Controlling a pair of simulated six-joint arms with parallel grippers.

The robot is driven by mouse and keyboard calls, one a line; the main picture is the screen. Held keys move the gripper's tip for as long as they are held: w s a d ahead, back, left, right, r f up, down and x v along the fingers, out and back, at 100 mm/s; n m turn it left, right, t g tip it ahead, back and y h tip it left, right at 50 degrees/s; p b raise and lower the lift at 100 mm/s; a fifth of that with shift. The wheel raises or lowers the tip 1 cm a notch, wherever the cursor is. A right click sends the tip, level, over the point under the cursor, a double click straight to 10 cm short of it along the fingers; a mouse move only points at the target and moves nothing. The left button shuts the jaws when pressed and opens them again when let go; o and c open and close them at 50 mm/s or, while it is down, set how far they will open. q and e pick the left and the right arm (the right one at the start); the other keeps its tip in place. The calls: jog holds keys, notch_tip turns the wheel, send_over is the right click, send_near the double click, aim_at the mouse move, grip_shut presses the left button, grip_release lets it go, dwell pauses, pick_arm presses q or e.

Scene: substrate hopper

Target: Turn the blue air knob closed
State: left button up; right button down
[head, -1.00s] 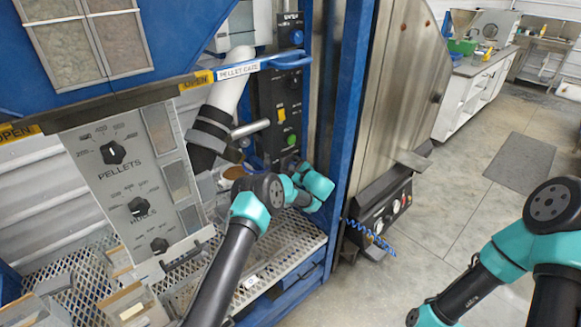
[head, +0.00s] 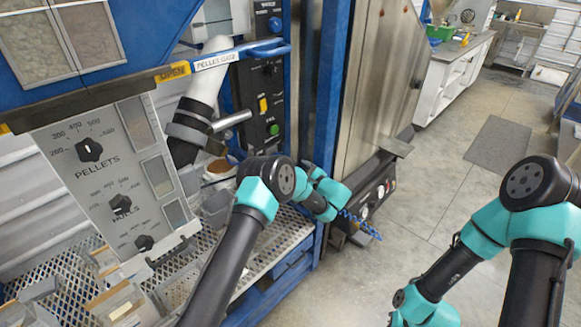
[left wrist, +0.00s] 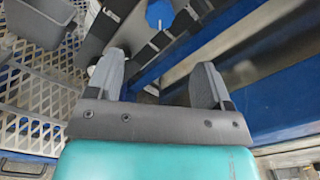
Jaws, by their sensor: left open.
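A blue knob (head: 275,24) sits at the top of the tall black control panel (head: 252,85) in the head view. The panel also carries a yellow switch (head: 263,104) and a green button (head: 274,129). My left gripper (left wrist: 158,75) is open in the left wrist view, with nothing between its fingers. A blue rounded knob-like part (left wrist: 160,12) shows beyond the fingers at the top edge; I cannot tell whether it is the same knob. In the head view my left wrist is below and right of the panel, with the fingertips hidden. My right gripper is out of view.
A blue post (head: 322,80) stands right of the panel, beside a steel housing with a gauge box (head: 375,195). The pellet gate bar (head: 215,60) crosses above. A perforated shelf (head: 270,245) lies below. A dial panel (head: 110,165) stands left. Open floor lies right.

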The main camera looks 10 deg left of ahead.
pick_arm(q)
jog(key=shift+v, duration=1.35)
jog(key=x, duration=1.5)
jog(key=shift+w+a, duration=0.2)
jog(key=shift+a, duration=0.15)
jog(key=shift+s+d, duration=0.1)
jog(key=shift+d, duration=0.05)
jog(key=shift+w+a+r+n, duration=0.1)
jog(key=shift+w+a+n, duration=0.15)
jog(key=shift+n, duration=1.3)
jog(key=shift+w+a+f+n, duration=0.1)
jog(key=shift+a+n, duration=0.2)
jog(key=shift+n, duration=1.2)
jog(key=shift+w+a+r+n, duration=0.1)
jog(key=shift+w+a+n, duration=0.15)
jog(key=shift+n, duration=1.3)
